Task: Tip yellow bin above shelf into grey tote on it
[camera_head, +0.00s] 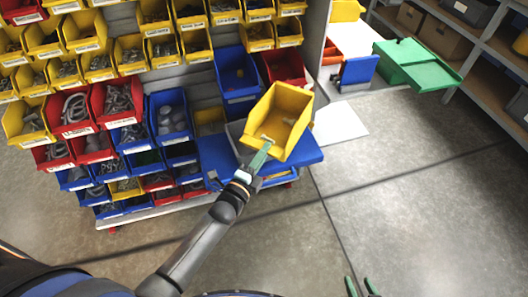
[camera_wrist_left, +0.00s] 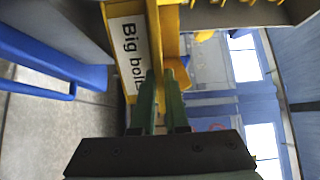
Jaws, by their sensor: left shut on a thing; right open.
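The yellow bin (camera_head: 275,121) is held up over the blue shelf (camera_head: 305,153), its opening facing the head camera and its inside looking mostly empty. My left gripper (camera_head: 260,156) is shut on the bin's near edge. In the left wrist view, the fingers (camera_wrist_left: 165,85) grip the yellow bin (camera_wrist_left: 170,48) beside its white "Big bol…" label. A grey edge (camera_head: 236,132) shows behind the bin on the shelf; it may be the grey tote, mostly hidden by the bin. My right gripper (camera_head: 362,288) is open and empty at the bottom edge of the head view.
A rack of yellow, red and blue bins (camera_head: 115,100) fills the left, close to the held bin. A blue bin (camera_head: 237,72) and a red bin (camera_head: 283,66) sit just behind it. A green box (camera_head: 415,63) stands at upper right. The floor at right is clear.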

